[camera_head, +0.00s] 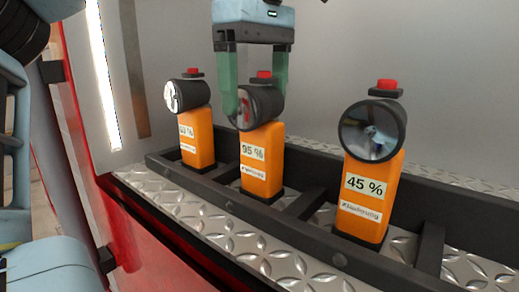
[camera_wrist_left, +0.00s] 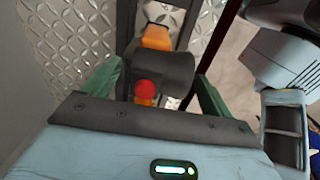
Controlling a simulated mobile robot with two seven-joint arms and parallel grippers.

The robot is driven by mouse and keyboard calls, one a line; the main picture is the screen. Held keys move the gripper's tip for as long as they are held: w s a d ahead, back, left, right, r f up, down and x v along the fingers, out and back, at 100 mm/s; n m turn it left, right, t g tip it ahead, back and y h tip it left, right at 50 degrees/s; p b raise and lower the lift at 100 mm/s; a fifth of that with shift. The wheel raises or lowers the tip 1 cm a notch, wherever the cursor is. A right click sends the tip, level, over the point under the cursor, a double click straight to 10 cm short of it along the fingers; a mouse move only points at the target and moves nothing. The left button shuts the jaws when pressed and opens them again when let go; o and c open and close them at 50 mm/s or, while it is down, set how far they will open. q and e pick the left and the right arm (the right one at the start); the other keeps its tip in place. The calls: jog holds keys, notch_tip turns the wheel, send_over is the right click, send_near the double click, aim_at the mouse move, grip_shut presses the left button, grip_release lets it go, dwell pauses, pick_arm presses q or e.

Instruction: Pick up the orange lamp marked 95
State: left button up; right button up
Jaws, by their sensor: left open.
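The orange lamp marked 95 % (camera_head: 262,160) stands upright in the middle of three lamps, with a black round head and a red top button. It also shows in the left wrist view (camera_wrist_left: 158,73), seen from above. My left gripper (camera_head: 252,100) is open, with its green fingers pointing down on either side of this lamp's head. The left wrist view shows the head between the two fingers (camera_wrist_left: 152,88). I cannot tell whether the fingers touch it. My right gripper is not in view.
A lamp marked 45 % (camera_head: 366,195) stands to the right, and another lamp (camera_head: 195,135) with a hard-to-read label stands to the left. All stand in a black divided rack (camera_head: 300,205) on a metal tread plate (camera_head: 215,225). A grey wall is behind.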

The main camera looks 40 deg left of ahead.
pick_arm(q)
jog(key=shift+f, duration=0.7)
jog(key=shift+c, duration=0.2)
grip_shut()
jog(key=shift+r, duration=0.1)
